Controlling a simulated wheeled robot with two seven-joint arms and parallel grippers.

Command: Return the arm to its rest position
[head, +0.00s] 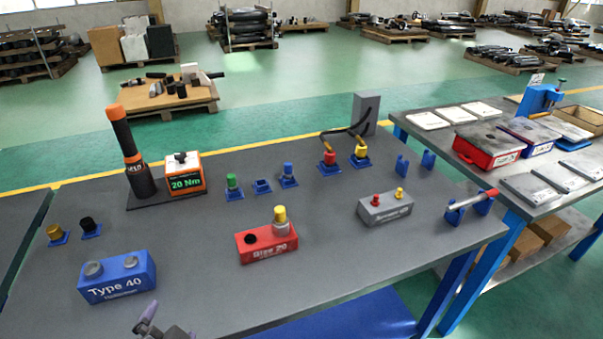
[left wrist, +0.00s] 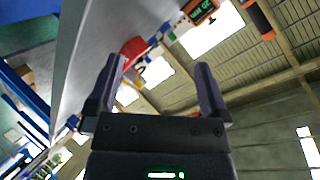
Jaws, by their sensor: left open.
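My left gripper (head: 150,322) shows at the bottom edge of the head view, in front of the blue Type 40 block (head: 117,277). In the left wrist view my left gripper (left wrist: 160,85) has its two fingers spread wide with nothing between them. The workbench (head: 190,240) is below and behind it in the head view. Only the gripper's tip part shows in the head view; most of the arm is out of frame. My right gripper is in neither view.
A red Size 20 block (head: 267,243) with a yellow-topped part stands mid-bench. A grey block (head: 385,207) is to its right. A torque tool (head: 130,150) stands upright beside a 20 Nm display (head: 186,174). A second table (head: 470,185) is at the right. The bench's front middle is clear.

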